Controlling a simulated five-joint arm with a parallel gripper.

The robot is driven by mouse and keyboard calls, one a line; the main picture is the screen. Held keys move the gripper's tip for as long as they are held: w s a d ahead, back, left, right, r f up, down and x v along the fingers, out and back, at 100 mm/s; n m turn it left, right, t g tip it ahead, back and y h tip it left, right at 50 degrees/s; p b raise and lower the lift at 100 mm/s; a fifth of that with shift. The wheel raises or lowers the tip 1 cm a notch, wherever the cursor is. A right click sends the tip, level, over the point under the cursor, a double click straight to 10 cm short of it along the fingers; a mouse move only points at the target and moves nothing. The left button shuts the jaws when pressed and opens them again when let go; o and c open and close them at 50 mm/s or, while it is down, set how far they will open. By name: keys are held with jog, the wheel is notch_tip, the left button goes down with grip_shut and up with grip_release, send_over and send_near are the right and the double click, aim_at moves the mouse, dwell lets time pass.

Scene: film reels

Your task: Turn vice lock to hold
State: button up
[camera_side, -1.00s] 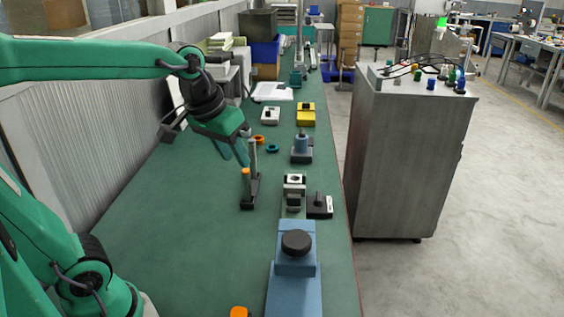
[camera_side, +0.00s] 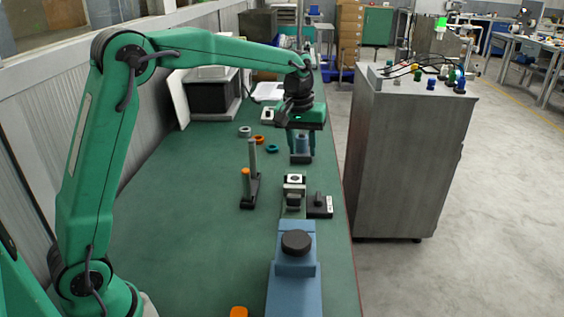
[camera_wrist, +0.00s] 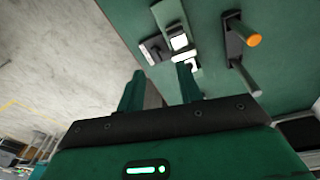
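A small metal vice (camera_side: 294,188) with a pale block between its jaws stands on the green bench; it also shows in the wrist view (camera_wrist: 179,43). Beside it on the right is a black box (camera_side: 319,206) with an upright lever and a white label, seen too in the wrist view (camera_wrist: 154,49). I cannot read the label or tell the lever's setting. My gripper (camera_side: 301,156) points down beyond the vice, fingers apart on either side of a blue-grey cylinder (camera_side: 302,143) on a dark base. I cannot tell if the fingers touch it.
A black stand (camera_side: 250,194) with a grey post and an orange-topped post is left of the vice. Grey, orange and teal rings (camera_side: 272,149) lie farther back. The bench's left side is clear.

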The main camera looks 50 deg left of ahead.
aim_at(319, 197)
jog(key=w+f+n, duration=0.1)
jog(key=w+f, duration=0.2)
jog(key=w+f+g, duration=0.1)
jog(key=w+f, duration=0.1)
jog(key=f, duration=0.2)
jog(key=w+f+n, duration=0.1)
jog(key=w+f, duration=0.2)
jog(key=f, duration=0.1)
jog(key=shift+w+a+f+n+g, duration=0.15)
jog(key=shift+w+a+n+g, duration=0.15)
jog(key=shift+a, duration=0.05)
jog(key=shift+f, duration=0.1)
jog(key=shift+f, duration=3.85)
grip_shut()
